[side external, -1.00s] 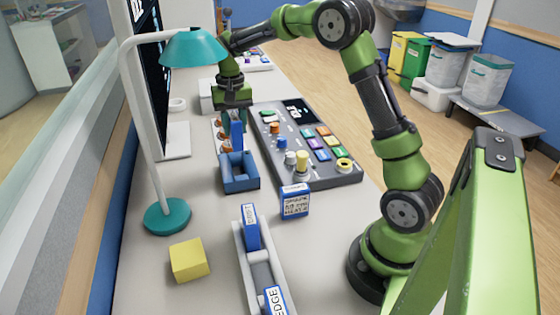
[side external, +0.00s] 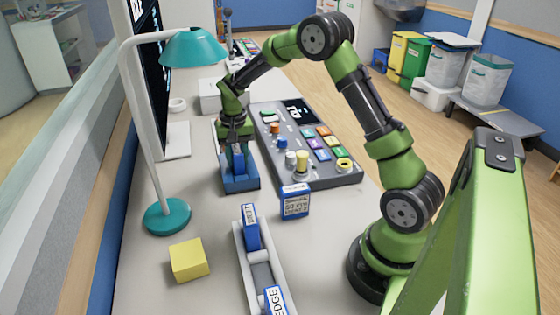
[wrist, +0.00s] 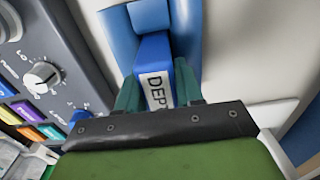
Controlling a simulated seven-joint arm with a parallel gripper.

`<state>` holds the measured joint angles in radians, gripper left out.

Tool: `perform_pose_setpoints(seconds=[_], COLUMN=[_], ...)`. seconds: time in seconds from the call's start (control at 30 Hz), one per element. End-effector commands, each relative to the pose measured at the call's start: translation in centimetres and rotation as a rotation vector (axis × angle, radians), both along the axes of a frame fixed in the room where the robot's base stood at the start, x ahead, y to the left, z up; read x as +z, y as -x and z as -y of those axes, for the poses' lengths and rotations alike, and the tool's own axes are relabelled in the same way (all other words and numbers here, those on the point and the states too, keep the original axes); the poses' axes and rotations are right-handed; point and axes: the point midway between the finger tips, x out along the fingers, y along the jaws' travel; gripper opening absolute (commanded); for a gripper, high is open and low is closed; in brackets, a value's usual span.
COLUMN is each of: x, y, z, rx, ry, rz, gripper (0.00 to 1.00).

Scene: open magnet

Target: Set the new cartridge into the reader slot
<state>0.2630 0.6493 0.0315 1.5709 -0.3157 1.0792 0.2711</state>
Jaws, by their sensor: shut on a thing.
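My gripper (side external: 236,150) is shut on a blue cartridge (side external: 239,164) and points down at the blue holder, which looks like the reader slot (side external: 241,184). In the wrist view, the cartridge (wrist: 155,60) sits between my teal fingertips (wrist: 160,90), with a white label starting "DEP". Its far end lies between the blue holder walls (wrist: 118,22). I cannot tell whether it is fully seated. Another blue cartridge (side external: 295,203) with a printed white label stands on the table, right of the holder.
A control panel (side external: 330,172) with knobs and coloured buttons lies close right of the holder. A teal lamp (side external: 167,216) and yellow block (side external: 189,260) stand left.

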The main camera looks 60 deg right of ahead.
Motion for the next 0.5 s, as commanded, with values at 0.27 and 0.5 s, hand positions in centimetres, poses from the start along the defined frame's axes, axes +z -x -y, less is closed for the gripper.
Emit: perform_pose_setpoints(seconds=[0.27, 0.5], x=[-0.30, -0.27], y=[0.00, 0.00], z=[0.00, 0.00], rx=[0.000, 0.000], ry=[0.000, 0.000], rz=[0.000, 0.000], gripper=[0.54, 0.62])
